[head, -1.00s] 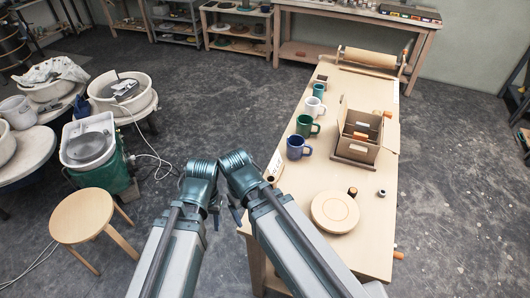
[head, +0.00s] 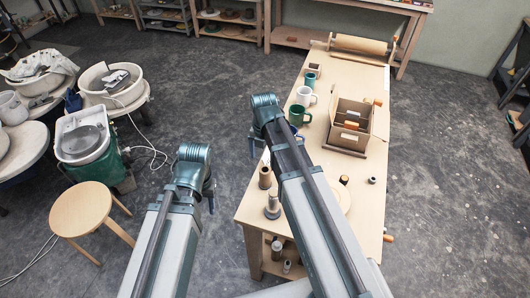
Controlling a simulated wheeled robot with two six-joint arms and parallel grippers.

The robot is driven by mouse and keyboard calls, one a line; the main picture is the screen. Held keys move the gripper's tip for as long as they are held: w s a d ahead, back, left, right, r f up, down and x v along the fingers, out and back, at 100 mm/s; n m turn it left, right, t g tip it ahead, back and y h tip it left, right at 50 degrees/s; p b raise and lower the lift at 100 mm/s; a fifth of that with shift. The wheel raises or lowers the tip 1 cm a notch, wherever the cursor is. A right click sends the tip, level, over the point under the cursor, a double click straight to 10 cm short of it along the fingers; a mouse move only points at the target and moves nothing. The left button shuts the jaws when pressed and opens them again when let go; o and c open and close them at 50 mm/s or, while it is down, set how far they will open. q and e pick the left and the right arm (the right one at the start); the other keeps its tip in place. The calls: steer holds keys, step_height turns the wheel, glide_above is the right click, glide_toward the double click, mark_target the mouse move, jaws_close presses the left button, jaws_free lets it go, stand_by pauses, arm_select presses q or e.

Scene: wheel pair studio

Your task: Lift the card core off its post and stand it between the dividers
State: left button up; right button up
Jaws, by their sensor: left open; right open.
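Two upright cylinders stand near the left front edge of the table: a brown tube (head: 265,177) and a greyish one on a wider round foot (head: 272,211). I cannot tell for sure which is the card core on its post. A brown open box (head: 349,140) with upright dividers stands further back on the right. My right gripper (head: 254,147) is open and empty, just off the table's left edge, beyond the cylinders. My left gripper (head: 210,203) is open and empty over the floor, left of the table.
Green (head: 289,114), white (head: 306,96) and teal (head: 310,79) mugs line the table's left side; a blue mug is mostly behind my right arm. A round board (head: 343,199) is partly hidden by that arm. A small dark spool (head: 372,180) sits right. A roller (head: 358,44) lies at the back.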

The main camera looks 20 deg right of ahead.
mark_target(265, 178)
steer(key=shift+w+d+n, duration=0.15)
steer(key=shift+n, duration=0.15)
step_height(265, 178, down, 14)
steer(key=b, duration=1.4)
steer(key=shift+r, duration=0.1)
jaws_close()
